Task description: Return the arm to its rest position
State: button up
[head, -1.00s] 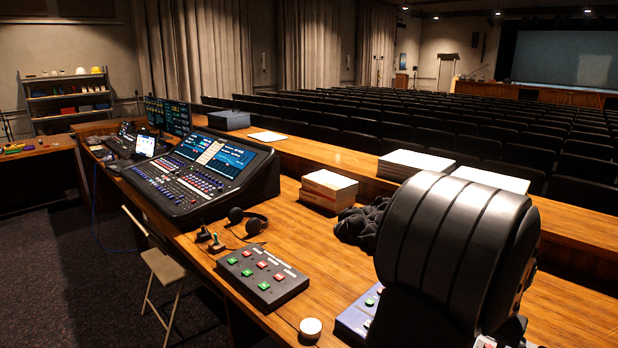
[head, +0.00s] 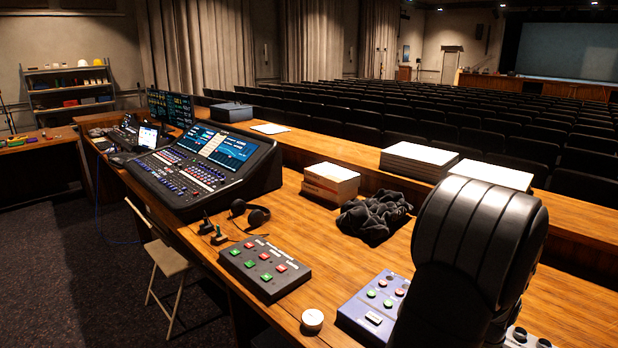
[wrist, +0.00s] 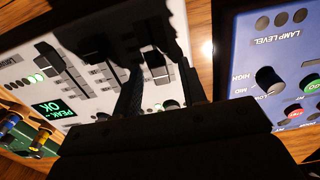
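My arm's large black link fills the lower right of the head view, and my gripper is hidden there. In the wrist view my gripper (wrist: 158,75) shows as two dark fingers. They are apart, with part of a white fader panel (wrist: 95,72) visible between them, and I see nothing held. The panel has sliders and a green "PEAK OK" display. The blue lamp-level box (wrist: 262,42) with knobs lies to the right in the wrist view. Dark shapes, perhaps shadows, lie across the panel beyond the fingers.
On the desk (head: 290,225) are the blue box (head: 362,308), a grey button box (head: 265,268), a white round item (head: 313,320), a headset (head: 250,212), a crumpled dark cloth (head: 375,215), a paper stack (head: 331,182) and the mixing console (head: 205,165). Bare wood lies between them.

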jog(key=shift+w+d+r, duration=0.1)
jog(key=shift+r, duration=0.15)
notch_tip(320, 180, up, 17)
jog(key=f, duration=1.7)
jog(key=shift+s+a+f, duration=0.3)
jog(key=shift+s+a, duration=0.1)
jog(key=shift+s+a+r, duration=0.1)
jog(key=shift+s+a, duration=1.05)
notch_tip(320, 180, up, 22)
jog(key=n, duration=1.1)
